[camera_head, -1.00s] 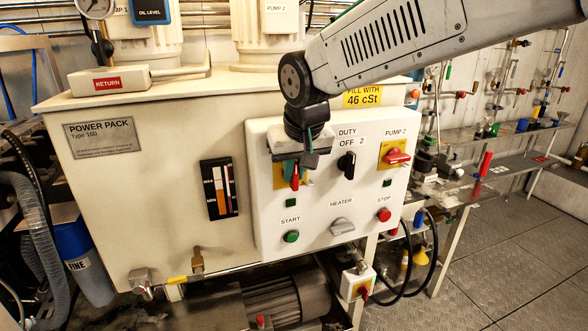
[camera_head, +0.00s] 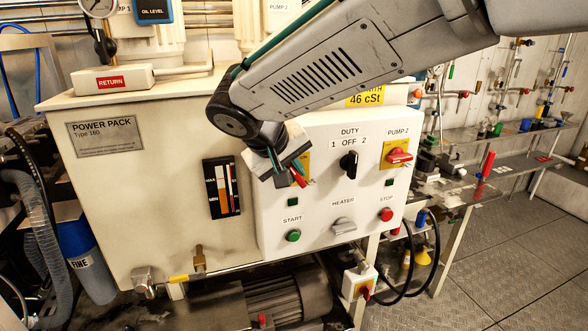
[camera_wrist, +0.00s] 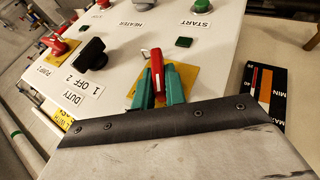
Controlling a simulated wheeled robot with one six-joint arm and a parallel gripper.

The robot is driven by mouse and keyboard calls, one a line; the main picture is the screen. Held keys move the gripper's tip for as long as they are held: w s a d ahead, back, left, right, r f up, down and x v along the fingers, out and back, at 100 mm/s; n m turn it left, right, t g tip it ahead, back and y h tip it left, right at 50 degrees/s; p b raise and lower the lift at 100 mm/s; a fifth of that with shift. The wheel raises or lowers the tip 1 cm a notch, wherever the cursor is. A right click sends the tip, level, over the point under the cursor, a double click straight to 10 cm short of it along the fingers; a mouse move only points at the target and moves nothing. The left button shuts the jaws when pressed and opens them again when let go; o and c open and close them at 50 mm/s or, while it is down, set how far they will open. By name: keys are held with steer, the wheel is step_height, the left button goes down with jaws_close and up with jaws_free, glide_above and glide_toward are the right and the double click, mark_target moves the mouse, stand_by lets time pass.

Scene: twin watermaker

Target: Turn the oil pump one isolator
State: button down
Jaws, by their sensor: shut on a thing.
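The oil pump one isolator is a red handle (camera_wrist: 156,66) on a yellow plate (camera_wrist: 184,83), at the upper left of the white control panel. In the head view its red handle (camera_head: 299,177) is partly hidden behind my gripper (camera_head: 297,172), and its label is covered. In the wrist view my gripper (camera_wrist: 156,83) has one green finger on each side of the handle and is shut on it. The handle looks tilted in the head view. The second isolator (camera_head: 398,156), labelled PUMP 2, is at the panel's right.
The black duty switch (camera_head: 348,162) is just right of my gripper. The grey heater knob (camera_head: 343,224), green start button (camera_head: 293,236) and red stop button (camera_head: 386,214) are lower on the panel. A level gauge (camera_head: 221,188) is on the tank to the left.

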steer(key=h, duration=0.2)
steer(key=n+t+h, duration=0.1)
steer(key=t+h, duration=0.1)
steer(key=h, duration=0.1)
steer(key=shift+s+a+f+n+h, duration=0.1)
steer(key=shift+a+f+n+h, duration=0.2)
steer(key=shift+a+f, duration=0.1)
steer(key=t+h, duration=0.1)
steer(key=h, duration=0.1)
steer(key=n+t+h, duration=0.1)
steer(key=t, duration=0.1)
steer(key=shift+f+n+h, duration=0.3)
steer(key=shift+f+h, duration=0.05)
steer(key=shift+h, duration=0.05)
steer(key=c, duration=1.4)
jaws_free()
steer(key=shift+c, duration=0.2)
steer(key=shift+s+a, duration=0.1)
steer(key=v, duration=0.7)
steer(key=shift+s+a+f, duration=0.15)
steer(key=shift+s+a, duration=0.05)
steer(key=shift+a, duration=0.1)
steer(key=shift+n, duration=0.3)
